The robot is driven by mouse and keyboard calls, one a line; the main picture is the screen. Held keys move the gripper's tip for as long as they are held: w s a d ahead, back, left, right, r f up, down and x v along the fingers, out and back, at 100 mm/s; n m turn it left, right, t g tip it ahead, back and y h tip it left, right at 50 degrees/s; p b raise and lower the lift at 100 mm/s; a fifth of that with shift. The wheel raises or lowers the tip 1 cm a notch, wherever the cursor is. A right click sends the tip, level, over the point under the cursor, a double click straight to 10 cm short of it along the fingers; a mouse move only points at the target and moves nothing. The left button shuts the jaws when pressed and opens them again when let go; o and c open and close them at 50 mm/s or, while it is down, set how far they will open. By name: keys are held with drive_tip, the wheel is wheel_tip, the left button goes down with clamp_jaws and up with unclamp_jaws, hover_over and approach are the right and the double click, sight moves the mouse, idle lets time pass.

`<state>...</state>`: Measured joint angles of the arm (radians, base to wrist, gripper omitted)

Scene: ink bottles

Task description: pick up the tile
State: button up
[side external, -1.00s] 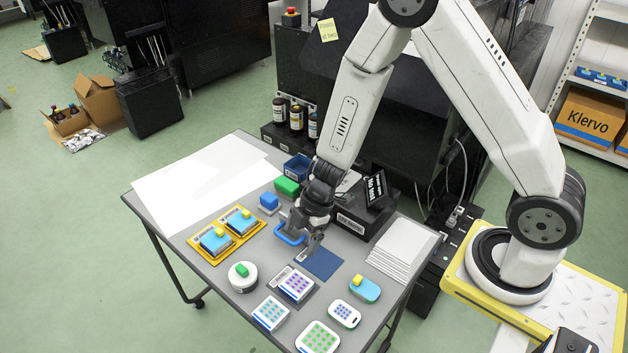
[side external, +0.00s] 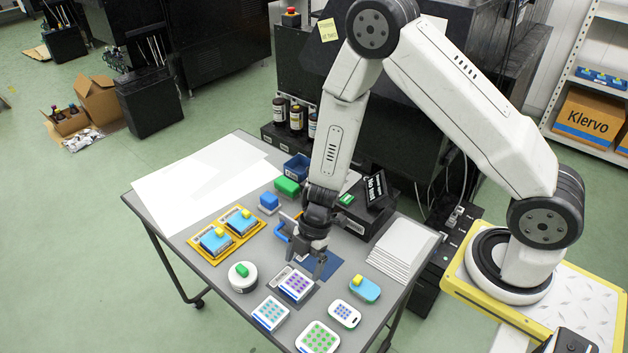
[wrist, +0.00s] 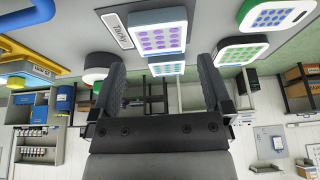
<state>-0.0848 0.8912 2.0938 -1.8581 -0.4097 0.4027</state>
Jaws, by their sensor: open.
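A white tile with purple dots (side external: 296,286) lies on a dark mat near the table's front middle. It also shows at the top of the wrist view (wrist: 157,32), beside a label plate reading "Tinky" (wrist: 117,30). My gripper (side external: 307,268) is just above and behind this tile, pointing down. In the wrist view the two fingers of my gripper (wrist: 161,66) are wide apart with nothing between them. Other dotted tiles are a teal-dotted one (side external: 270,313), a green-dotted one (side external: 318,338) and a small dark-dotted one (side external: 344,313).
A round white pot with a green top (side external: 242,277) stands left of the tile, and a blue block with a yellow knob (side external: 365,289) to its right. A blue mat (side external: 331,266) and blue handle (side external: 281,230) lie close to the gripper. White sheets (side external: 402,250) are stacked at right.

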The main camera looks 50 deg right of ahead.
sight(296, 284)
drive_tip(key=shift+f, duration=0.15)
drive_tip(key=shift+a+x, duration=0.15)
drive_tip(key=shift+x, duration=1.1)
drive_tip(key=shift+a+x, duration=0.1)
drive_tip(key=shift+x, duration=1.2)
drive_tip(key=c, duration=1.1)
drive_tip(key=shift+r, duration=0.3)
wheel_tip(296, 284, up, 18)
drive_tip(key=shift+f, duration=0.2)
